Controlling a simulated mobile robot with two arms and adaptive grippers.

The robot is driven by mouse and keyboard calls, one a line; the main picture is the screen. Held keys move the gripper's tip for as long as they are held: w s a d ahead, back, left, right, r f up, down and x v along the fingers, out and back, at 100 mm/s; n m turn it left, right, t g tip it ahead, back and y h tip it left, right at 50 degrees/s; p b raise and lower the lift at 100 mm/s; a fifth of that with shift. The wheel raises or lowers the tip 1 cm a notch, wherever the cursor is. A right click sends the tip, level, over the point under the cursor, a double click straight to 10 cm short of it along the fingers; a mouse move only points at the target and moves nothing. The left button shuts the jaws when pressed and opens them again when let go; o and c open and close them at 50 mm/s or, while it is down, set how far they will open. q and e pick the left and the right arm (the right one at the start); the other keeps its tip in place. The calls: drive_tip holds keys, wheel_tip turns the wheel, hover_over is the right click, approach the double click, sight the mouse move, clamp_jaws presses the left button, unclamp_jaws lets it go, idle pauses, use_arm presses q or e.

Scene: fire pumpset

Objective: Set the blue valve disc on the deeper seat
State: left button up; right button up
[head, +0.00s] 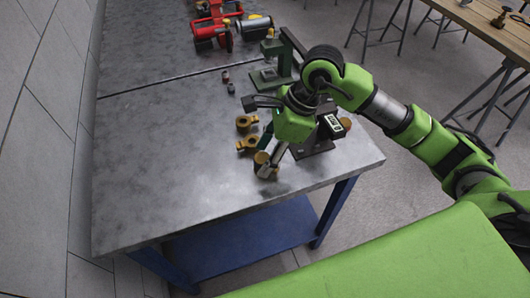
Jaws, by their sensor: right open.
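My right gripper (267,173) reaches down over the table's near part, open, with its fingertips by a brass fitting (261,158). I cannot tell whether it touches the fitting. Two more brass fittings, one farther back (243,124) and one between (247,144), stand on the table just left of my arm. Two small dark parts lie farther back: one with a reddish tint (226,77) and one greyish (231,89). No blue disc can be made out for sure, and the depths of the seats are too small to tell. My left gripper is not in view.
The grey metal table (160,160) is clear on its left side. A digital gauge stand (329,127) is partly behind my right arm. A green press-like tool (272,70) and a red pump assembly (215,25) stand farther back. A wooden table (490,25) is at upper right.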

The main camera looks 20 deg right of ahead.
drive_tip(key=v, duration=1.2)
drive_tip(key=shift+s+f, duration=0.1)
